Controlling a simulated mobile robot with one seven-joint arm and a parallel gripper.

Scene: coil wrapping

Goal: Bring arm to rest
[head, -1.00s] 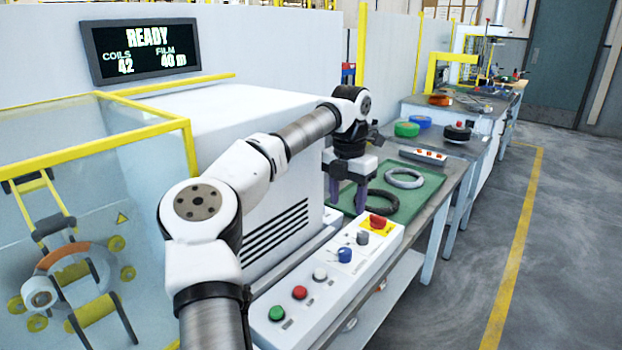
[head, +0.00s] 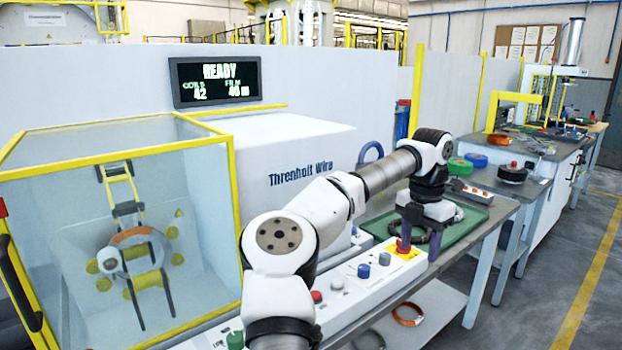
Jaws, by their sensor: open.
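My gripper (head: 420,236) points down over the near left part of the green mat (head: 462,229), past the control panel. Its purple fingers are apart, and nothing shows held between them. A dark coil (head: 417,234) lies on the mat around or just behind the fingers; whether they touch it cannot be told. My arm rises from the bottom of the head view and reaches right across the control panel (head: 350,292), bent at the elbow. The display (head: 217,80) reads READY, coils 42.
The yellow-framed glass enclosure (head: 120,160) with a coil (head: 137,237) on rollers stands at left. A white machine housing (head: 290,150) is behind my arm. Green (head: 459,167), blue (head: 476,160) and black (head: 512,174) coils sit on the farther table. Floor at right is clear.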

